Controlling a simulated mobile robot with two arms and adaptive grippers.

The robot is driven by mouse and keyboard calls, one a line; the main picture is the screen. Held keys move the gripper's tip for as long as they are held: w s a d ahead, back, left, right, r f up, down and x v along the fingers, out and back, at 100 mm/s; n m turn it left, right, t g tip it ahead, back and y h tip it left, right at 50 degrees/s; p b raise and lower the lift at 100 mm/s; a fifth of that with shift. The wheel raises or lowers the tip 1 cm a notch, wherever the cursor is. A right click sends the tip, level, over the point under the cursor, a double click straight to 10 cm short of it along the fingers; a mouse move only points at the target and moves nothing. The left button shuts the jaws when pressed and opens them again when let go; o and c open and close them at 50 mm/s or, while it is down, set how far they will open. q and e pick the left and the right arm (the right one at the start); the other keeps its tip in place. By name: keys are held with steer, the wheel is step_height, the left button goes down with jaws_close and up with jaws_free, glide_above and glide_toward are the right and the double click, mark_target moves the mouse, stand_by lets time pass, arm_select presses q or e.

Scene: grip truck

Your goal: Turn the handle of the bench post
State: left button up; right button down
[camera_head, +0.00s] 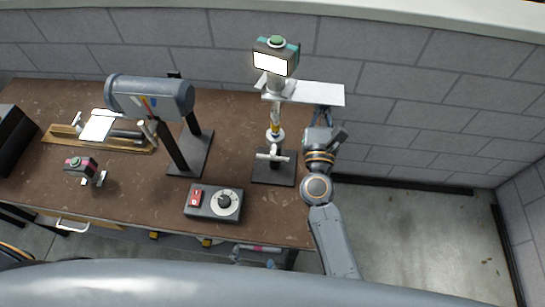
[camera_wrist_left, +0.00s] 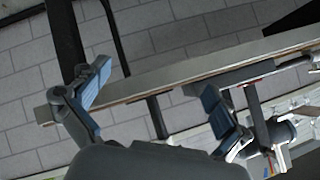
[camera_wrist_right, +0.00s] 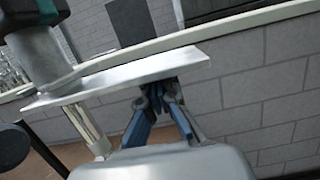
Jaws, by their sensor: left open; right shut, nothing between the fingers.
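The bench post (camera_head: 275,118) stands on a black base (camera_head: 267,179) at the bench's right side. It has a pale T-shaped bar (camera_head: 272,156) low down, a flat silver plate (camera_head: 318,94) and a head with a lit screen and green button (camera_head: 276,57). Which part is the handle is unclear. My right gripper (camera_head: 322,112) is shut and empty, close under the plate; its fingertips (camera_wrist_right: 160,92) show beneath the plate (camera_wrist_right: 120,82) in the right wrist view, contact unclear.
The brown bench (camera_head: 130,190) carries a dial box (camera_head: 215,203), a grey cylinder on a stand (camera_head: 150,97), a small button device (camera_head: 80,166) and a wooden rail (camera_head: 65,138). A brick wall (camera_head: 400,55) stands behind. The floor (camera_head: 420,235) at right is open.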

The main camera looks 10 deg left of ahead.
arm_select(q)
step_height(320, 180, up, 7)
steer(key=w+d+n+t, duration=0.1)
steer(key=w+d+t, duration=0.1)
steer(key=w+t, duration=0.1)
steer(key=n+t+h, duration=0.3)
steer(key=t, duration=0.1)
glide_toward(273, 159)
steer(key=w, duration=0.3)
steer(key=w+f, duration=0.1)
steer(key=w, duration=0.6)
steer(key=shift+w+f, duration=0.15)
steer(key=shift+w, duration=0.2)
steer(key=c, duration=1)
